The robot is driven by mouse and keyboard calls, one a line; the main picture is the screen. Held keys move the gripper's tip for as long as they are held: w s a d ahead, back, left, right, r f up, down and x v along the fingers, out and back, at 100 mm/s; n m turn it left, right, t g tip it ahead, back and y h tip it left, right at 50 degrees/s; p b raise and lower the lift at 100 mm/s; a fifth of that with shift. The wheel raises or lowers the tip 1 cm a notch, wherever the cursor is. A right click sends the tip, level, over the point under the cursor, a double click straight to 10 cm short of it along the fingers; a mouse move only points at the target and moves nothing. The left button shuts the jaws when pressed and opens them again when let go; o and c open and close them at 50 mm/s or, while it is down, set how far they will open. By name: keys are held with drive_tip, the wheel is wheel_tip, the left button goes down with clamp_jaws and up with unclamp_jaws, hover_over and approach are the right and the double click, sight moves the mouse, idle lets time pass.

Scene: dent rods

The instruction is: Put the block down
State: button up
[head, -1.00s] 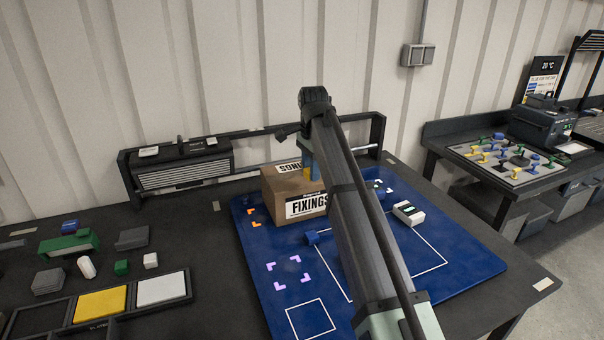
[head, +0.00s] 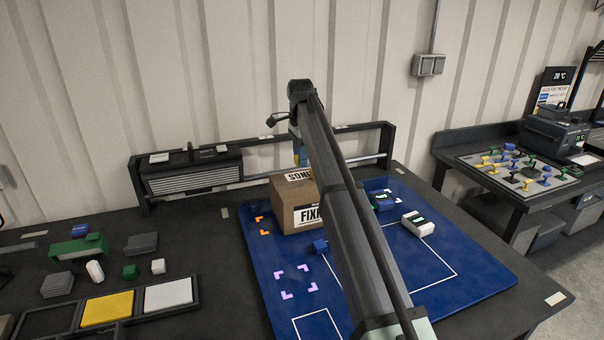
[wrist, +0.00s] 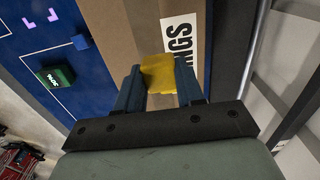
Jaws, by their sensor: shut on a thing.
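My gripper (wrist: 159,92) is shut on a yellow block (wrist: 158,73), which sits between its two blue fingers. In the head view my gripper (head: 296,150) shows above the back of the cardboard box marked FIXINGS (head: 283,193), with a bit of yellow below the fingers. In the wrist view the box (wrist: 120,40) lies behind the block; I cannot tell the gap between them. My arm hides part of the box and the blue mat (head: 480,280).
A blue cube (head: 320,246), a green block (head: 383,202) and a white device (head: 418,223) lie on the mat. Orange corner marks (head: 262,226) and purple corner marks (head: 295,282) surround bare mat. A tray (head: 137,303) and loose blocks stand at left.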

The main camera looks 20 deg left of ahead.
sight(300, 180)
drive_tip(key=shift+f, duration=2.9)
drive_tip(key=shift+f, duration=0.1)
drive_tip(key=o, duration=1)
wheel_tip(300, 180, up, 12)
drive_tip(key=shift+r, duration=0.15)
drive_tip(key=shift+o, duration=0.6)
